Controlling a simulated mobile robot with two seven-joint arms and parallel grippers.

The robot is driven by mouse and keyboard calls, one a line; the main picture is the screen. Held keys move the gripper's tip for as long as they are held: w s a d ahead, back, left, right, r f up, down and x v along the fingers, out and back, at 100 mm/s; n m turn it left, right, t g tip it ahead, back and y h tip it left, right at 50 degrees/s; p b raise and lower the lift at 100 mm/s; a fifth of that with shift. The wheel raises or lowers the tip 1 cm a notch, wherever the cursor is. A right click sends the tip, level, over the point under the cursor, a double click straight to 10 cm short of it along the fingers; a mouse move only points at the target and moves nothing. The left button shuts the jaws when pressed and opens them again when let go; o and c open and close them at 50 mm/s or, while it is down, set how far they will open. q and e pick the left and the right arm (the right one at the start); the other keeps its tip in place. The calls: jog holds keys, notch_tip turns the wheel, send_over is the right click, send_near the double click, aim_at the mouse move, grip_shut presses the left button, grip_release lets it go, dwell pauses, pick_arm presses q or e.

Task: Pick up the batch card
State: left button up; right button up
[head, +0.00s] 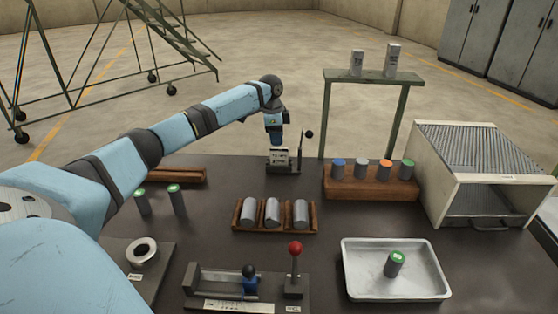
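A small pale card with dark print (279,157), which looks like the batch card, is at the far edge of the dark table, on or in front of a small dark stand (283,168). My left arm reaches in from the left, and my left gripper (277,146) points down directly above the card. Its fingers are too small and hidden to show whether they are open or shut, or whether they touch the card. My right gripper is not in view.
A thin post with a black ball (309,133) rises just right of the card. A green rack (374,76) and a wooden block with several capped cylinders (370,185) stand further right. Nearer are a wooden cradle of billets (274,231), a red-knobbed lever (295,250) and a metal tray (360,290).

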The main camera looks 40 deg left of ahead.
aim_at(280, 153)
pick_arm(q)
jog(key=shift+w+d+f, duration=0.1)
jog(key=shift+d+f, duration=0.05)
jog(key=shift+f, duration=1)
jog(key=shift+w+d+f, duration=0.1)
jog(key=shift+f, duration=1.05)
jog(key=shift+w+d+f, duration=0.1)
jog(key=shift+d+f, duration=0.05)
jog(key=shift+f, duration=1)
grip_shut()
notch_tip(280, 153, up, 20)
jog(key=shift+p, duration=0.4)
